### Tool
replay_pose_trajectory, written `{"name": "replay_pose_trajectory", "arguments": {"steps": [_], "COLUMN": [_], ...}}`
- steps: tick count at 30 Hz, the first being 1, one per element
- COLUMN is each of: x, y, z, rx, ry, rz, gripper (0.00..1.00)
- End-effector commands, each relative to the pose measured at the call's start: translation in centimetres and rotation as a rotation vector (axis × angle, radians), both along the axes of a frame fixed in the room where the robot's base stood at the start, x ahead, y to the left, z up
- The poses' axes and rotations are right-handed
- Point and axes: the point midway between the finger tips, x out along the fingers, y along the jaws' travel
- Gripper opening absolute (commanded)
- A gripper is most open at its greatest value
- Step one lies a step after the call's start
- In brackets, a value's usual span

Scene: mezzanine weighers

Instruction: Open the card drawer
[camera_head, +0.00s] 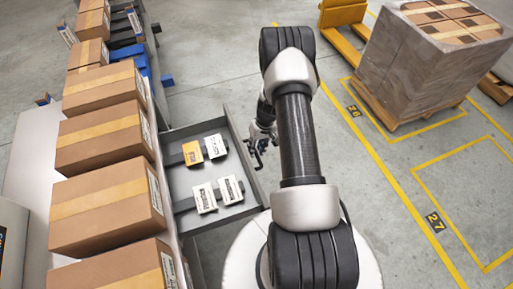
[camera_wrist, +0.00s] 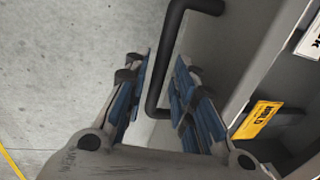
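The card drawer (camera_head: 184,181) is a grey tray standing pulled out to the right of the box-laden bench. Inside it are an orange card (camera_head: 192,153) and several white cards (camera_head: 204,198). Its black bar handle (camera_wrist: 168,65) is on the outer face of the drawer front. My gripper (camera_head: 259,143) is at that face, partly hidden by my arm in the head view. In the wrist view my gripper (camera_wrist: 163,65) has its blue-padded fingers apart, with the handle bar in the gap between them. I cannot tell whether either finger touches the bar.
Brown boxes (camera_head: 110,205) line the bench left of the drawer. Blue bins (camera_head: 135,60) stand farther back. A wrapped pallet load (camera_head: 420,70) stands at the upper right. The floor between, with yellow lines, is clear.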

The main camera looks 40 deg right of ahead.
Motion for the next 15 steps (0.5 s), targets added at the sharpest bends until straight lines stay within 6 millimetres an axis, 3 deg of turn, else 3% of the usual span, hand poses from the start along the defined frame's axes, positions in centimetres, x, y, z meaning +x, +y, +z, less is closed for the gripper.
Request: {"name": "replay_pose_trajectory", "arguments": {"steps": [11, 15], "x": [0.02, 0.05], "y": [-0.01, -0.23], "z": [0.04, 0.98], "rx": [0.000, -0.002], "ry": [0.000, -0.002], "rz": [0.000, -0.002], "gripper": [0.33, 0.33]}}
